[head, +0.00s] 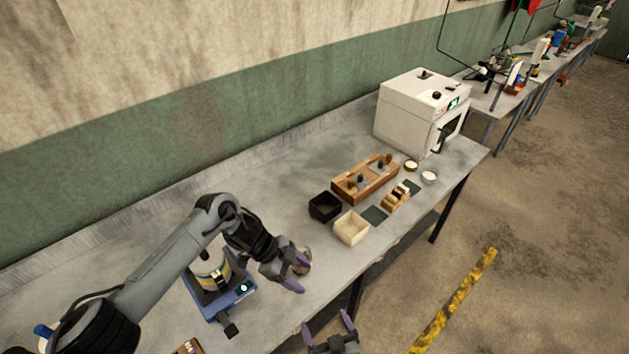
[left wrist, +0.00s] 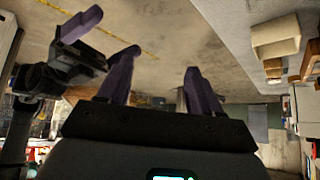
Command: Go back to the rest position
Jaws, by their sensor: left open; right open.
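My left gripper (head: 297,275) is open, with purple fingers spread, over the near edge of the grey table in the head view. No object shows between its fingers in the left wrist view (left wrist: 161,64). My right gripper (head: 330,330) is open and empty at the bottom edge of the head view, in front of the table. Part of a dark arm and a purple finger also show at the upper left of the left wrist view.
A blue device (head: 238,299) with a container on it stands beneath my left arm. A black bin (head: 323,207), cream bin (head: 351,228), wooden rack (head: 364,181) and white oven-like box (head: 408,110) stand farther right. The floor beyond the table's near edge is open.

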